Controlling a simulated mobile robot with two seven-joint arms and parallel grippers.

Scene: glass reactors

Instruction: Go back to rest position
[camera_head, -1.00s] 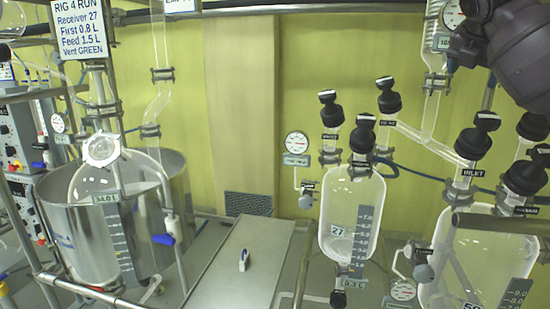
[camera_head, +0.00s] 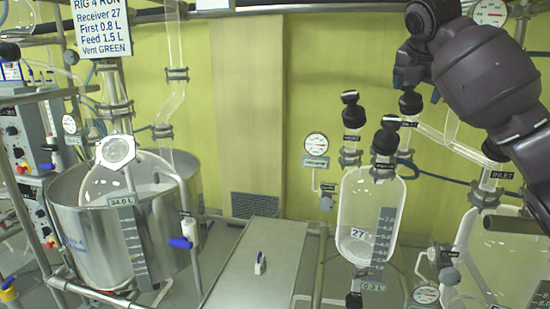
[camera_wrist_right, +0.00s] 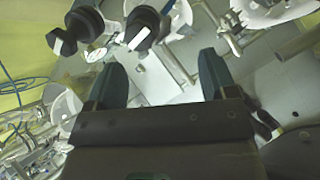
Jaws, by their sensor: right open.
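My right arm comes in from the right edge in the head view, dark and bulky. Its gripper (camera_head: 400,78) is near the top right, in front of the wall and above the glass vessel marked 27 (camera_head: 367,215) in the picture. In the right wrist view the two dark fingers of this gripper (camera_wrist_right: 162,78) stand well apart with nothing between them. Beyond them are black-capped valves (camera_wrist_right: 148,26) and grey surfaces, apart from the fingers. My left gripper is in neither view.
A large steel pot (camera_head: 160,240) with a glass vessel in it stands at the left. Another glass vessel (camera_head: 490,250) stands at the right. A sign (camera_head: 98,28) hangs top left.

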